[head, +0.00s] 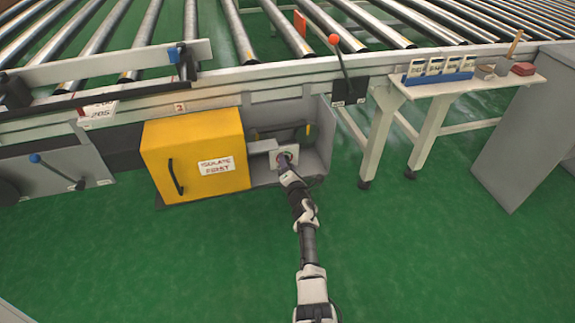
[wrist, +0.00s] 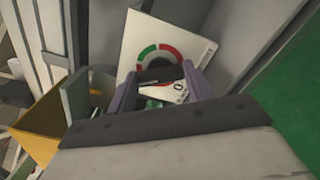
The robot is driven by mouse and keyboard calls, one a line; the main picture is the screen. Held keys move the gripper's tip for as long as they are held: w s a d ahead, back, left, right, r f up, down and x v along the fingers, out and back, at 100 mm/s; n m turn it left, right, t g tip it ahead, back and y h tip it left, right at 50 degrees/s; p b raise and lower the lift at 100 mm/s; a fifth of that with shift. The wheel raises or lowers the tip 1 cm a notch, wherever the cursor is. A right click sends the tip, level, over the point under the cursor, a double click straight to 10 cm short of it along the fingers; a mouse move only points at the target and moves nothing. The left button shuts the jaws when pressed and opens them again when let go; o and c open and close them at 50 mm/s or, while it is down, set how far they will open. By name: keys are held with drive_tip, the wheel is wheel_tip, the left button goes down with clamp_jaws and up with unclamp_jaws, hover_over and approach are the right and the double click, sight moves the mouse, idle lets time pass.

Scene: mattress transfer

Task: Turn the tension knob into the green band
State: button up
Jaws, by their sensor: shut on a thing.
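The tension knob (wrist: 160,74) is a dark round piece on a white dial plate (wrist: 196,45) in the wrist view. My gripper (wrist: 158,80) is shut on the knob, with one purple finger on each side. A small white piece with a dark mark lies between the fingers; where the knob's pointer stands on the ring I cannot tell. In the head view my gripper (head: 285,161) reaches the plate in the open bay, and the arm hides most of the knob.
The bay's grey walls (head: 322,140) are close on the right. The roller conveyor (head: 300,70) runs above. A side table (head: 480,80) with tags stands at right. Green floor (head: 420,230) is clear in front.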

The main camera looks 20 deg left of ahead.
drive_tip(key=m+p, duration=0.1)
drive_tip(key=m, duration=0.5)
drive_tip(key=shift+r, duration=0.1)
drive_tip(key=m+p, duration=0.1)
drive_tip(key=m, duration=0.5)
drive_tip(key=shift+w, duration=0.1)
drive_tip(key=shift+m, duration=0.3)
drive_tip(key=o, duration=1)
drive_tip(key=shift+p+v, duration=3.55)
drive_tip(key=shift+v, duration=3.4)
